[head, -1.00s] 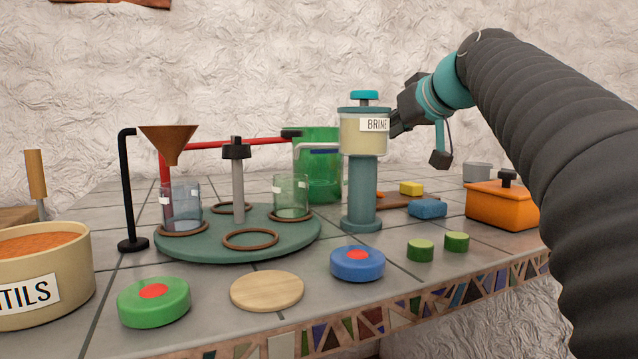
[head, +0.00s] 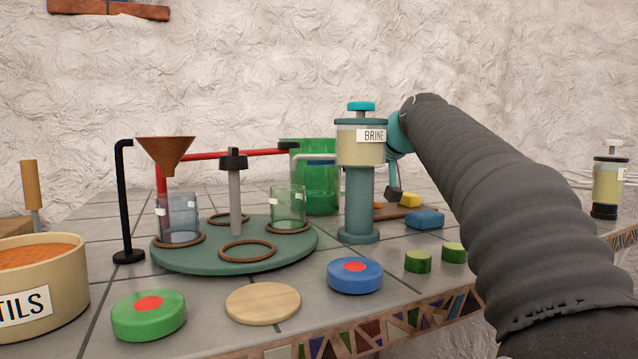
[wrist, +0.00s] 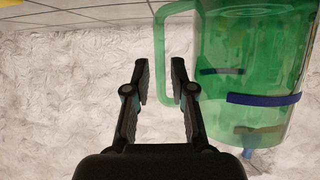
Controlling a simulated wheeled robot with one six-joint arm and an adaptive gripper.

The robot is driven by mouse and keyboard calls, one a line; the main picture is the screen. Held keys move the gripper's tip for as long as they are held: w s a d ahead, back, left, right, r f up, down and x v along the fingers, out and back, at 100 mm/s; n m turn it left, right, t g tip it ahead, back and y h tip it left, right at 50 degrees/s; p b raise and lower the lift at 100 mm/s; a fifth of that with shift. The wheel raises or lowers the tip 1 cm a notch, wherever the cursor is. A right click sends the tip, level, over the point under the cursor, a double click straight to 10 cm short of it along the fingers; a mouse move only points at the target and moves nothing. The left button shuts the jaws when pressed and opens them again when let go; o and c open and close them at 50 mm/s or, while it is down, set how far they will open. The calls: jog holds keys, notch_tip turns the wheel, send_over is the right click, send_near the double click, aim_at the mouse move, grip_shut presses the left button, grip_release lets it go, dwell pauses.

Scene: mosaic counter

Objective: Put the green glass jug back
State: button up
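The green glass jug (head: 322,202) stands at the back of the counter, partly hidden by the brine dispenser (head: 358,205) and the rack in front of it. In the wrist view the jug (wrist: 240,65) fills the upper right, with a dark blue band around it and its handle to the left. My gripper (wrist: 160,80) is open and empty. Its two fingers appear on either side of the handle's upright bar in the picture; I cannot tell whether they reach it in depth. In the head view my gripper is hidden behind the brine dispenser.
A round green stand (head: 190,258) holds rings and two glass beakers, beside a funnel (head: 165,150). Green (head: 148,316) and blue (head: 354,276) discs lie in front. Another dispenser (head: 607,185) stands far right.

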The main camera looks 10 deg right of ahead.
jog(key=shift+x, duration=1.1)
grip_shut()
jog(key=shift+r, duration=0.2)
